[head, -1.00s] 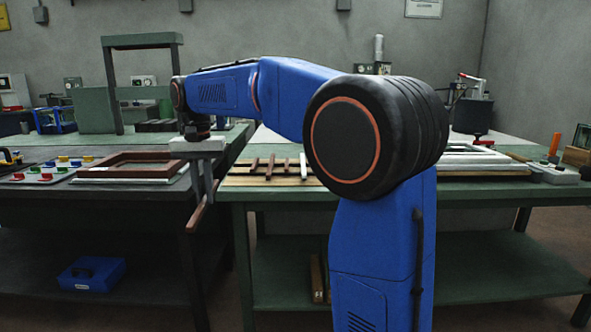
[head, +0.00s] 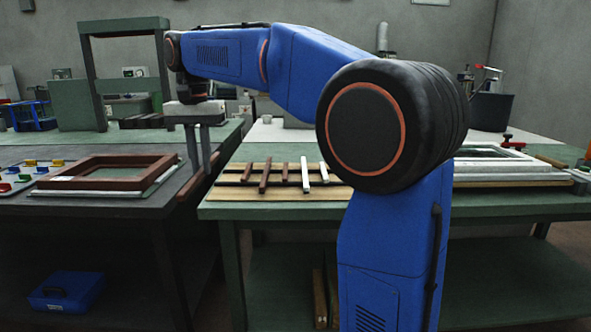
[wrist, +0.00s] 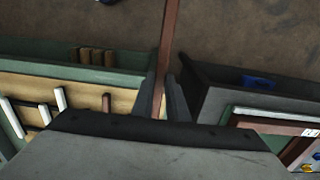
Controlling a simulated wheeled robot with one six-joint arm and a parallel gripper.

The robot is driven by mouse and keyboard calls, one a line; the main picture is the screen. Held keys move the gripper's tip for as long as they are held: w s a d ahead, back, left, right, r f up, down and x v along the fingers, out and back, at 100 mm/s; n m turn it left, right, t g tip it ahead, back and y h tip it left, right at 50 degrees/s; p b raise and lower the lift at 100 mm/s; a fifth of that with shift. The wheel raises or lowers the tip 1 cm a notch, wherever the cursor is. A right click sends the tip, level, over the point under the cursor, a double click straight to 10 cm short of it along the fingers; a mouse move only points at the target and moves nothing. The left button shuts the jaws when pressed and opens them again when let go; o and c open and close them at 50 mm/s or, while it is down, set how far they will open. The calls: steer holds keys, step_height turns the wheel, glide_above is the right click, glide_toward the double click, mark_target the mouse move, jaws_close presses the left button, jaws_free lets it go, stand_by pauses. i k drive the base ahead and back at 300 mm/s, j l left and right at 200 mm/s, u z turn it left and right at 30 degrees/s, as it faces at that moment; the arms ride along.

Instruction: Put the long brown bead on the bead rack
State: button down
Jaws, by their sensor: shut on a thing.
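My gripper (head: 198,165) is shut on the long brown bead (head: 189,190), a thin reddish-brown bar. The bead slants over the gap between the dark left bench and the green bench. In the wrist view, the bead (wrist: 168,45) runs from the fingers (wrist: 171,97) up past the top edge, over the floor. The bead rack (head: 336,190) lies on the green bench, right of my gripper. It has pale and dark strips and holds several brown and white beads. Part of the rack (wrist: 82,108) also shows at the left of the wrist view. The bead is apart from the rack.
A brown frame (head: 98,180) lies on the left bench (head: 95,207), near coloured clamps (head: 25,177). A white frame (head: 500,170) lies on the green bench (head: 490,203) at the right. My arm hides the rack's right part. A blue case (head: 66,291) sits on the lower shelf.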

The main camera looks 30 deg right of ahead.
mark_target(229, 175)
steer(key=i+l, duration=0.7)
